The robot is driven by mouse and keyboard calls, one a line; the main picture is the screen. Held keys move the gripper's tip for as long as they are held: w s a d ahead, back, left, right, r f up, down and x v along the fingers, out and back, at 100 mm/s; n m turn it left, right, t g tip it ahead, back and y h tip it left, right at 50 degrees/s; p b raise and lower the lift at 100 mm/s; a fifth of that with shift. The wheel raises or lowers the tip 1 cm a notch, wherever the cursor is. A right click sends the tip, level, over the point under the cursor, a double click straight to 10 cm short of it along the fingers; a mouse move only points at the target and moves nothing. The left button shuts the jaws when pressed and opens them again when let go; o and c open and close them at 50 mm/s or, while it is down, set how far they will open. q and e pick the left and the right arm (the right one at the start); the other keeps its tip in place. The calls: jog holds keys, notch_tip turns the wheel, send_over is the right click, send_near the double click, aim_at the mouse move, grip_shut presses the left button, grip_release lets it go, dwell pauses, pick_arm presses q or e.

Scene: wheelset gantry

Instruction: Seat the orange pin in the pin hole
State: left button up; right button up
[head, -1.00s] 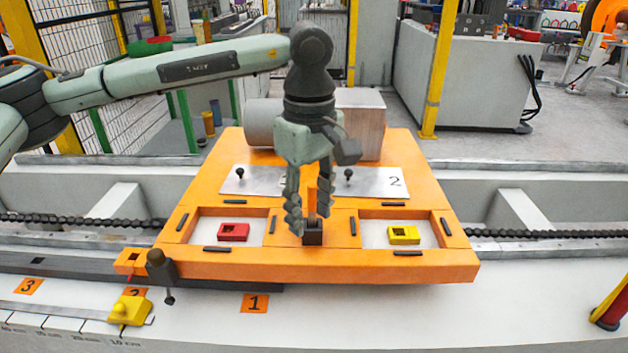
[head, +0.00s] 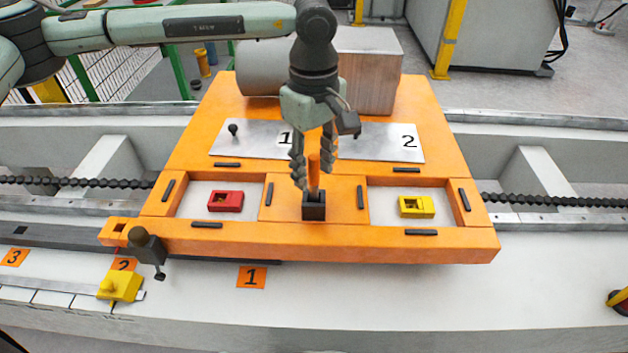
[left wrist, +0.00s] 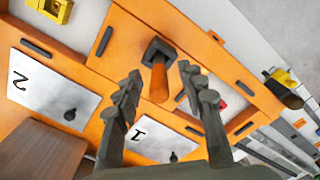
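The orange pin (head: 313,165) stands upright in a black square block (head: 314,208) at the front middle of the orange board. My left gripper (head: 314,180) points down over it, with one finger on each side of the pin. In the left wrist view the fingers (left wrist: 162,76) are spread, with gaps between them and the pin (left wrist: 159,84), which leads into the black block (left wrist: 158,52). A small orange block with a dark opening (head: 118,231), possibly the pin hole, sits at the board's front left corner. My right gripper is not in view.
A red block (head: 225,201) and a yellow block (head: 416,206) lie in recesses either side of the pin. A dark knobbed post (head: 146,250) stands beside the front left corner. A metal plate (head: 365,142), grey cylinder (head: 262,68) and large box (head: 368,72) are behind.

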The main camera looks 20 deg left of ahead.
pick_arm(q)
jog(key=shift+f, duration=0.75)
jog(key=shift+w, duration=0.1)
grip_shut()
jog(key=shift+r, duration=0.1)
